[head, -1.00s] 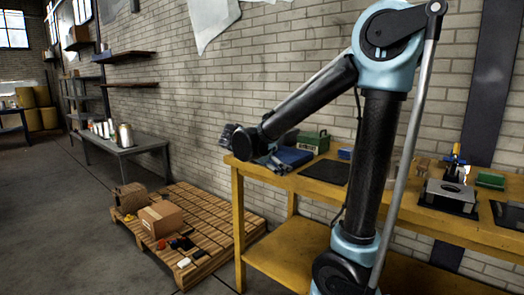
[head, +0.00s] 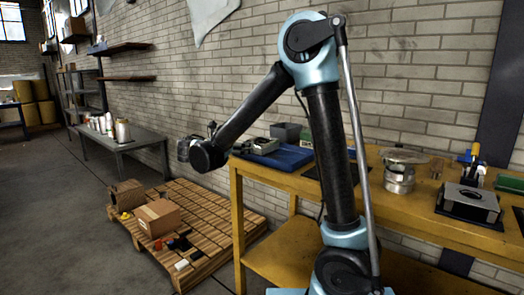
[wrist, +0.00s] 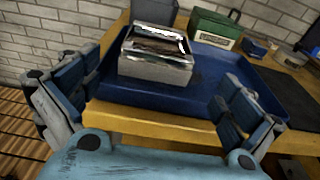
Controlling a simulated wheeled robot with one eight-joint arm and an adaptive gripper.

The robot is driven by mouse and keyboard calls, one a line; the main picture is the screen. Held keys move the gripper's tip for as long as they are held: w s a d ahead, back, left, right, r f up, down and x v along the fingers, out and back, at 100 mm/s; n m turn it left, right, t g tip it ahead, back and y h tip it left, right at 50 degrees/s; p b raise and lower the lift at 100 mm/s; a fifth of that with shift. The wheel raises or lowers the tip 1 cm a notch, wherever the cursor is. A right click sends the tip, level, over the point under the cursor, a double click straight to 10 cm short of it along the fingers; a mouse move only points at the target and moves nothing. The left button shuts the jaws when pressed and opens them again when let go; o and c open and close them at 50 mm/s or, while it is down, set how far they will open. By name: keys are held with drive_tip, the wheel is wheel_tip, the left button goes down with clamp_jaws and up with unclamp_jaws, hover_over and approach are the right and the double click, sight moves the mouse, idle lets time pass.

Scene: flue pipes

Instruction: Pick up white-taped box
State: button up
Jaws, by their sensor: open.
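No box with clear white tape can be made out. A brown cardboard box (head: 158,218) with a strip of tape along its top stands on the wooden pallet; the tape's colour is unclear. A second, smaller brown box (head: 127,195) stands behind it. My gripper (wrist: 160,80) is open and empty, its two fingers spread on either side of the blue tray in the wrist view. In the head view my gripper (head: 190,151) is in the air left of the yellow bench, above and right of the boxes.
The blue tray (wrist: 205,112) on the yellow bench (head: 268,180) holds a grey metal box (wrist: 156,68). A green box (wrist: 215,29) stands behind. The pallet (head: 215,215) also bears several small items, and its right part is bare. A grey table (head: 135,142) with cans stands further back.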

sight(261, 146)
drive_tip(key=x, duration=1.2)
drive_tip(key=shift+w+d, duration=0.15)
drive_tip(key=shift+w, duration=0.2)
drive_tip(key=c, duration=1)
